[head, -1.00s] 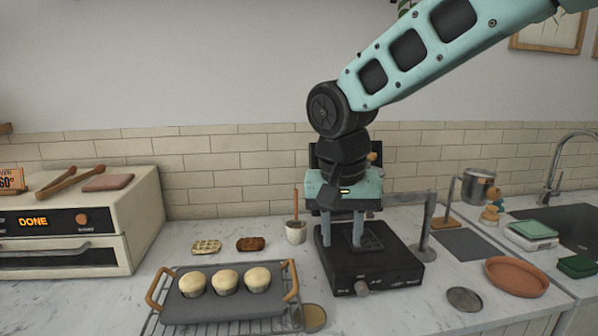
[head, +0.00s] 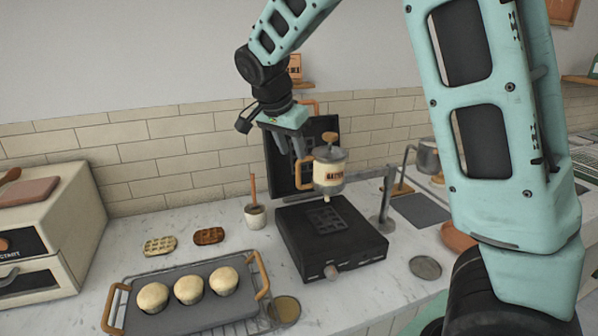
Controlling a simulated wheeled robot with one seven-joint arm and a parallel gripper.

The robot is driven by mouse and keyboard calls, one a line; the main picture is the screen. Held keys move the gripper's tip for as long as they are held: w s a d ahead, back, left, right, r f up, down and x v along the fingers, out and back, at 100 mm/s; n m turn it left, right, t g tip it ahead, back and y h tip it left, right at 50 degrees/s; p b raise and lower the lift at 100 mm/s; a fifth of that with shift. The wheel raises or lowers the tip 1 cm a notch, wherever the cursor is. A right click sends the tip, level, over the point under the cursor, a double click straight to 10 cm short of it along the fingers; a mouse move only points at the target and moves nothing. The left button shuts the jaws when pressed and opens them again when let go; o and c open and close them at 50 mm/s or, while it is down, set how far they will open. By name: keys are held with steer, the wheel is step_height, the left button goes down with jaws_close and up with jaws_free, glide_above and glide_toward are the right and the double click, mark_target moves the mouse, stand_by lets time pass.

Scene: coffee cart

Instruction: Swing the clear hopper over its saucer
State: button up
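The hopper (head: 329,176) is a small canister with a cream lower part, a dark label and an orange knob on top. It hangs upright from a grey swing bar, with its nozzle above the black waffle iron (head: 300,246). An orange handle (head: 305,162) shows at its left side. My gripper (head: 291,154) points down just left of the hopper, in front of the raised black lid. Its two fingers look apart with nothing between them; I cannot tell whether one touches the handle. A grey round saucer (head: 425,267) lies on the counter right of the iron.
The grey post (head: 381,215) carrying the bar stands at the iron's right. A tan disc (head: 286,309) lies beside a tray (head: 205,306) of muffins at front left. A cup (head: 255,215) with a stick stands left of the iron. My arm covers the right side.

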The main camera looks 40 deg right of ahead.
mark_target(300, 175)
steer(key=p+x, duration=0.1)
steer(key=x, duration=0.8)
steer(key=shift+f, duration=0.25)
jaws_close()
